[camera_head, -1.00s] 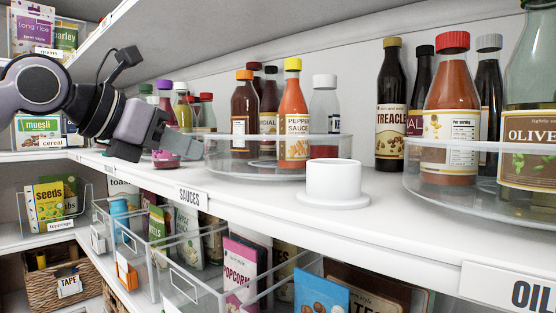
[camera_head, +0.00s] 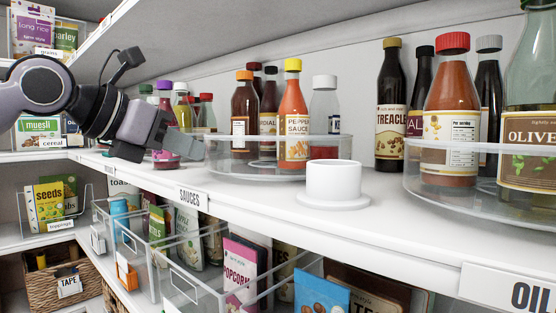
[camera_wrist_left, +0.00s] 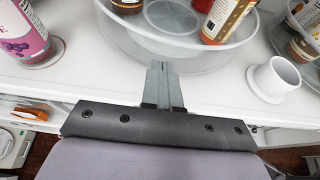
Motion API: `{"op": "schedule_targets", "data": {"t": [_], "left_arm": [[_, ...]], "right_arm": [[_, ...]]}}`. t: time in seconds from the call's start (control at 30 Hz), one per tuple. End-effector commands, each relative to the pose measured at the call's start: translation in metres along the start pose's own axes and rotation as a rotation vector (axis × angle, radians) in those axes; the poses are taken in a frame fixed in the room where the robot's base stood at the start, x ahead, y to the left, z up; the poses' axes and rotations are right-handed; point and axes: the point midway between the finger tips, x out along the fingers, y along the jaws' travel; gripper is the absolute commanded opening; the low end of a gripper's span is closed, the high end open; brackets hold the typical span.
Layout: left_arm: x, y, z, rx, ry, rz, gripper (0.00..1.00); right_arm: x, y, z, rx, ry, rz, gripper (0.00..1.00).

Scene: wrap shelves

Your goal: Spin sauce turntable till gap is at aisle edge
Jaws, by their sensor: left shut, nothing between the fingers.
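The sauce turntable (camera_head: 222,160) is a clear round tray with a raised rim on the middle shelf, above the SAUCES label (camera_head: 190,198). The pepper sauce bottle (camera_head: 293,120) with a yellow cap stands at its front right. An orange-capped brown bottle (camera_head: 244,115), dark bottles (camera_head: 268,105) and a white-capped clear bottle (camera_head: 325,110) stand behind or beside it. Its left front is bare. My left gripper (camera_head: 198,150) is shut and empty at the left rim. In the left wrist view its fingertips (camera_wrist_left: 160,68) overlap the near rim (camera_wrist_left: 185,60); contact is unclear. My right gripper is not visible.
A white flanged cup (camera_head: 334,182) stands close to the right of the turntable, near the shelf edge. A second turntable (camera_head: 430,195) with bottles is further right.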

Motion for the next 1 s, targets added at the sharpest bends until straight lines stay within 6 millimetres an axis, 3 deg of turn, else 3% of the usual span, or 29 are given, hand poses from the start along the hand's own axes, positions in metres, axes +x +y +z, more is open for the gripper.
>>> {"op": "schedule_targets", "data": {"t": [0.53, 1.0], "left_arm": [[0.011, -0.002, 0.004, -0.001, 0.000, -0.001, 0.00], [0.007, -0.019, 0.003, 0.001, -0.001, 0.000, 0.00]], "right_arm": [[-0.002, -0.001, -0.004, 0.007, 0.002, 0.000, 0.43], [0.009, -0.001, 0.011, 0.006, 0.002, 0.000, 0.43]]}}
